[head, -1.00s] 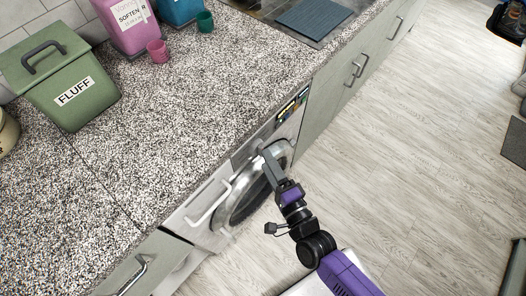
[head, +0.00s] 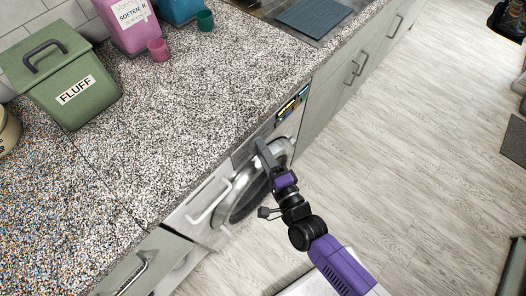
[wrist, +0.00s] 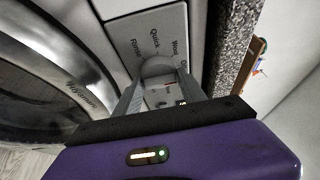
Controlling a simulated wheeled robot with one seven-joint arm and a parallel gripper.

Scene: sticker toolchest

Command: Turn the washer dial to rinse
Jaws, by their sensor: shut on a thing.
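The washer dial (wrist: 158,67) is a pale round knob on a light panel in the wrist view. Around it I read the labels "Rinse", "Quick", "Wool" and one starting with "O". "Rinse" (wrist: 136,49) is to the dial's upper left. My gripper (wrist: 160,80) has a finger on either side of the dial and is shut on it. Which label the dial points at is not clear. In the head view my gripper (head: 263,148) reaches the washer front just under the counter edge and hides the dial.
The round washer door (head: 240,200) is beside my gripper, with a pale bar handle (head: 208,203) to its left. A coloured display panel (head: 292,104) is to the right. The speckled counter (head: 180,110) overhangs the front.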

